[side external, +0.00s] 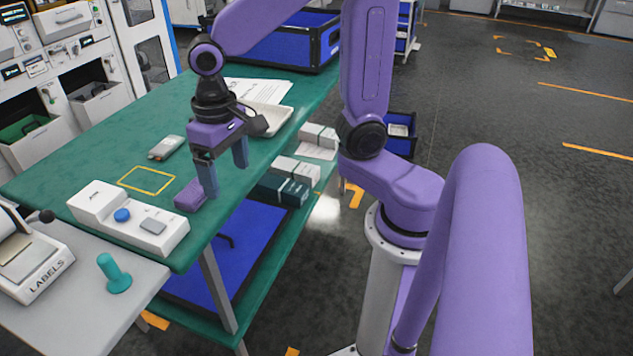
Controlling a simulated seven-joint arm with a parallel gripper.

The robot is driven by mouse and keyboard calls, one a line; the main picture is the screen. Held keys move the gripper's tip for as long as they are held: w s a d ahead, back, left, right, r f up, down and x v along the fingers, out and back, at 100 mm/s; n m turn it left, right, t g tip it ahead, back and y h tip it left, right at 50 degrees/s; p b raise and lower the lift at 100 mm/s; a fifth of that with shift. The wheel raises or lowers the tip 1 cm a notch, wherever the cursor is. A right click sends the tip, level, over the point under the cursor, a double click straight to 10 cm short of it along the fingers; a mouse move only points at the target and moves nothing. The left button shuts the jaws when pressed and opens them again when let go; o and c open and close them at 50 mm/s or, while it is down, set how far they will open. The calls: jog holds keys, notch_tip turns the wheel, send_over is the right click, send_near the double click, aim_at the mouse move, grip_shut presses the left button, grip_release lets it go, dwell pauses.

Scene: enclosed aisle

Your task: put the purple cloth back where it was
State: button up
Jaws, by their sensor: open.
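The purple cloth (189,196) is a small, folded, block-like bundle on the green table (110,155), near its front edge. My gripper (225,178) points down over the table edge with its two fingers apart and nothing seen between them. The cloth lies just left of the nearer finger. I cannot tell whether they touch. A yellow outlined rectangle (147,180) on the table, left of the cloth, is empty.
A white console with a blue button (128,217) stands left of the cloth. A small grey device (167,147), a white tray (268,119), papers (262,90) and a blue crate (285,45) lie farther back. Several boxes (297,170) are right of the gripper.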

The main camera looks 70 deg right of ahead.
jog(key=s+d+f+n, duration=0.1)
jog(key=s+d+n, duration=0.2)
jog(key=s+n, duration=1)
jog(key=shift+s+d+f, duration=0.2)
jog(key=shift+s+f, duration=0.05)
jog(key=shift+s, duration=1)
